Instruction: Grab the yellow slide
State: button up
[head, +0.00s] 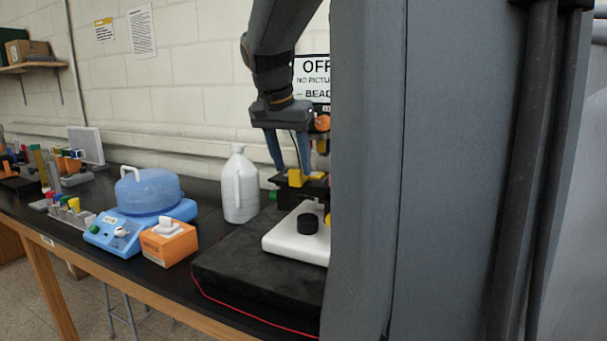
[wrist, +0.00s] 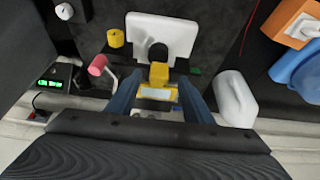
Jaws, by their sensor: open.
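The yellow slide (head: 295,178) is a small yellow block on a dark stage above a white base. In the wrist view the yellow slide (wrist: 159,74) shows between the tips of two blue fingers, with gaps on both sides. My gripper (head: 290,168) points down over the stage, its blue fingers apart and nothing held. In the wrist view my gripper (wrist: 158,84) straddles the slide's place in the picture; the exact height between tips and slide is hard to tell. The column hides the right part of the stage in the head view.
The white base (head: 287,242) with a black knob stands on a black pad (head: 245,270). A white jug (head: 240,188) stands close to the left, with an orange tissue box (head: 168,243) and a blue device (head: 115,230) farther left. A pink-ended lever (wrist: 97,65) is near the fingers.

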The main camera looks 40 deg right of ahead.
aim_at(294, 170)
jog(key=shift+p+x, duration=0.35)
jog(key=shift+x, duration=1.2)
jog(key=shift+s, duration=0.1)
jog(key=shift+c, duration=0.2)
jog(key=c, duration=1.1)
jog(key=shift+r, duration=0.15)
